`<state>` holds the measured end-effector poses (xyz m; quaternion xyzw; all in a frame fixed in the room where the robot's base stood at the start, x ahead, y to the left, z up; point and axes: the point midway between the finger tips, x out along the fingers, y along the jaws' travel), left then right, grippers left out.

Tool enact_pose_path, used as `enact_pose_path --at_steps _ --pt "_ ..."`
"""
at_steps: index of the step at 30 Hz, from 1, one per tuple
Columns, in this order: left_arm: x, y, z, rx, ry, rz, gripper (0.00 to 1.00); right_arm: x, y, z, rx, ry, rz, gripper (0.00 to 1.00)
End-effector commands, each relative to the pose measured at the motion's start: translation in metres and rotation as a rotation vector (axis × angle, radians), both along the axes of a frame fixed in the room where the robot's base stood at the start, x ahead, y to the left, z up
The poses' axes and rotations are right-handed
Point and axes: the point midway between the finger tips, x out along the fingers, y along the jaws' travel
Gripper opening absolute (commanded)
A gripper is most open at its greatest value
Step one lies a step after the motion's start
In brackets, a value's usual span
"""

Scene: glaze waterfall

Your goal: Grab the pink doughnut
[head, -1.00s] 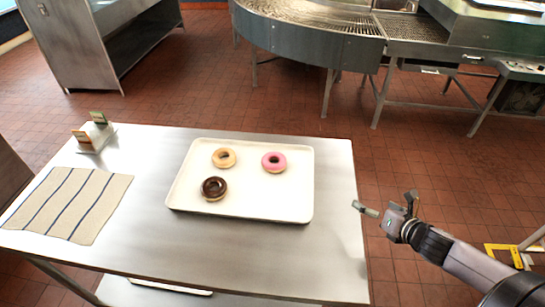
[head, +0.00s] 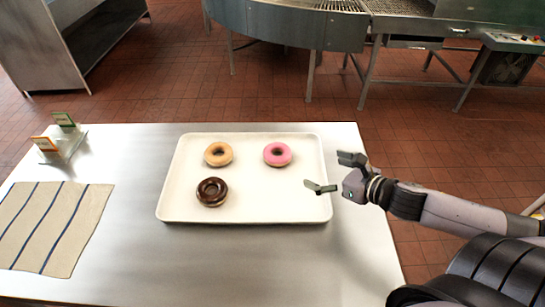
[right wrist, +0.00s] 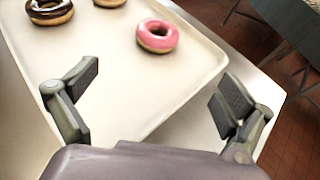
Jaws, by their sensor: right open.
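The pink doughnut (head: 278,154) lies on the white tray (head: 270,210), toward its back right. It also shows in the right wrist view (right wrist: 157,36), ahead of the fingers and apart from them. My right gripper (head: 335,172) is open and empty, above the right edge of the tray, to the right of and nearer than the doughnut. In the right wrist view its two fingers (right wrist: 158,95) are spread wide with only tray and table surface between them. My left gripper is not in view.
A chocolate doughnut (head: 212,192) and a plain glazed doughnut (head: 218,154) lie on the tray's left half. A striped cloth (head: 55,228) and a small card holder (head: 62,145) are on the steel table (head: 130,200) at left. A conveyor (head: 290,25) stands behind.

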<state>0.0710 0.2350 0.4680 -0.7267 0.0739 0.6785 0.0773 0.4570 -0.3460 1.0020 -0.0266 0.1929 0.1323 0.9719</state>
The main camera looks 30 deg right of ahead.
Motion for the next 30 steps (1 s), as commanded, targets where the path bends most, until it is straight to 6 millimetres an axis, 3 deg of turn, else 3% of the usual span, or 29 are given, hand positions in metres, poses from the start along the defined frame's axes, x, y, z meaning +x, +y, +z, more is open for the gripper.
enact_pose_path --at_steps 4,13,30 --pt "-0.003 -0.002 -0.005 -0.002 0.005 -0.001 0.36 0.007 0.002 -0.006 0.0 -0.003 -0.001 0.98" --pt "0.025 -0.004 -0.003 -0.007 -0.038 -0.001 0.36 0.034 0.009 -0.016 0.003 -0.003 -0.003 0.98" --pt "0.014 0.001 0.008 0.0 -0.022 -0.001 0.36 0.097 0.026 -0.041 0.005 -0.002 -0.004 0.98"
